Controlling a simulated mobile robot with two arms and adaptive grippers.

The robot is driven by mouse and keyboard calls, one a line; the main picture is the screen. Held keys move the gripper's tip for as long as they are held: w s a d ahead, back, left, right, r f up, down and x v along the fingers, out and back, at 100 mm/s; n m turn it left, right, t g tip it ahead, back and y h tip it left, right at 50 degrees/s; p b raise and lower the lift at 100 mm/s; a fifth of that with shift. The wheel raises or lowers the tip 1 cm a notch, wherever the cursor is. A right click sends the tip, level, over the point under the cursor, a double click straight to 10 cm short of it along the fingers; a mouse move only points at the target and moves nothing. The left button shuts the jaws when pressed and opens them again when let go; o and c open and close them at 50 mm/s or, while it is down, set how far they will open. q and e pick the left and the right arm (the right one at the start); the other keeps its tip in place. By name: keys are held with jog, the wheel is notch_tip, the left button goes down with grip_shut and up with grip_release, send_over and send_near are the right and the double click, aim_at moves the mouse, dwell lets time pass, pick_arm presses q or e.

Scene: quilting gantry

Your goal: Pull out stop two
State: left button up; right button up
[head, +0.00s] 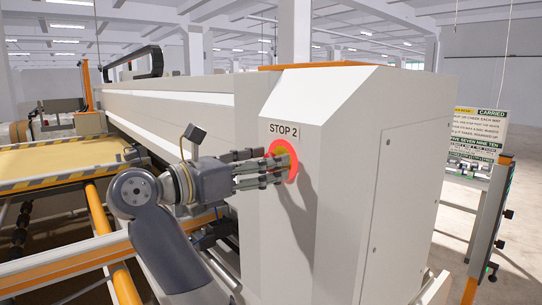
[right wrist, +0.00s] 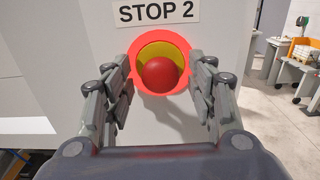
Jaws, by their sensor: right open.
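The stop two button is a red mushroom knob (right wrist: 160,75) on a yellow disc with a red-orange ring (right wrist: 188,50), set in the white machine housing (head: 340,150). The label "STOP 2" (head: 284,130) is above it and also shows in the right wrist view (right wrist: 157,12). My right gripper (head: 283,168) is at the button, its fingers covering part of it in the head view. In the right wrist view my right gripper (right wrist: 163,88) is open, with one finger on each side of the knob. I cannot tell whether the fingers touch it. My left gripper is not in view.
The long white gantry beam (head: 180,100) runs back to the left. Orange rails (head: 95,215) and a yellow bed with striped edges (head: 60,160) lie at left.

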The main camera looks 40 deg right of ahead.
jog(key=shift+d, duration=0.9)
